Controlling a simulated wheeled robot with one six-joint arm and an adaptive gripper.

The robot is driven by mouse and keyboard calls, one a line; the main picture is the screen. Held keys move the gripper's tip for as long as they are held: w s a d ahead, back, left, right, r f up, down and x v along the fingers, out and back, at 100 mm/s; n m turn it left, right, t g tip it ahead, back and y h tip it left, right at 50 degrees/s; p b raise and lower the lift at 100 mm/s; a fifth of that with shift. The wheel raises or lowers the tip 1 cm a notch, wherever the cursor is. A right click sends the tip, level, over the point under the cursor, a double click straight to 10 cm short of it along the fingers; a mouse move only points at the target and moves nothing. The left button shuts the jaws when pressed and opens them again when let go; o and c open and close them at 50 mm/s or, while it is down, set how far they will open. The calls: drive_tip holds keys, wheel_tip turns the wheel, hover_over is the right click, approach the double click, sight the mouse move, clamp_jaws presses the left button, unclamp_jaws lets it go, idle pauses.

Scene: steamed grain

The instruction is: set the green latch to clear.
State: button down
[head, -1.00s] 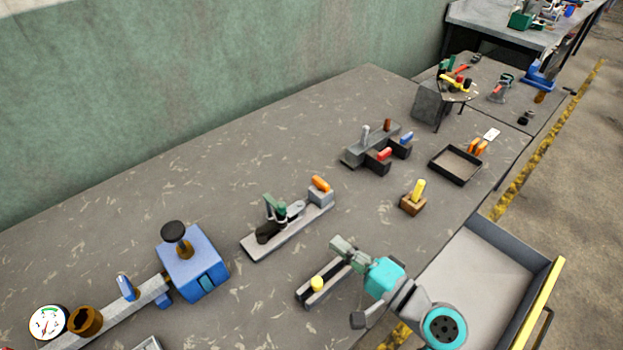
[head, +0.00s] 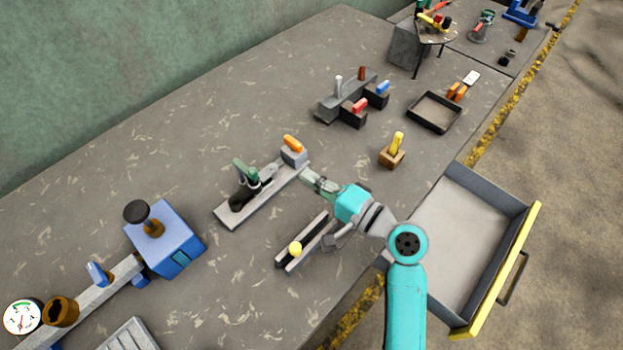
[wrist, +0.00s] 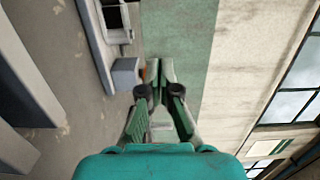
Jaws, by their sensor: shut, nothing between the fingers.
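The green latch (head: 246,171) stands upright on a grey base plate (head: 229,213) in the middle of the bench, with dark and pale metal parts beside it. A grey block with an orange handle (head: 293,144) sits at the plate's far end. My gripper (head: 307,174) is near that end, to the right of the latch and apart from it. In the wrist view my gripper (wrist: 153,70) has its fingertips together with nothing between them. The plate's grey end block (wrist: 126,73) shows just left of the fingers. I cannot read any clear marking.
A slotted rail with a yellow knob (head: 295,249) lies just below my arm. A wooden block with a yellow handle (head: 392,156) and a black tray (head: 435,112) stand to the right. A blue box (head: 170,246) is at left. An open drawer (head: 524,251) juts out front.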

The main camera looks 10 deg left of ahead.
sight(244, 167)
drive_tip(key=x, duration=0.6)
drive_tip(key=shift+w+a, duration=0.15)
drive_tip(key=shift+a, duration=0.15)
drive_tip(key=shift+s+a, duration=0.8)
drive_tip(key=shift+s, duration=0.05)
drive_tip(key=shift+s+a, duration=0.55)
drive_tip(key=shift+s, duration=0.1)
drive_tip(key=shift+s+a+t, duration=0.1)
drive_tip(key=shift+t, duration=0.2)
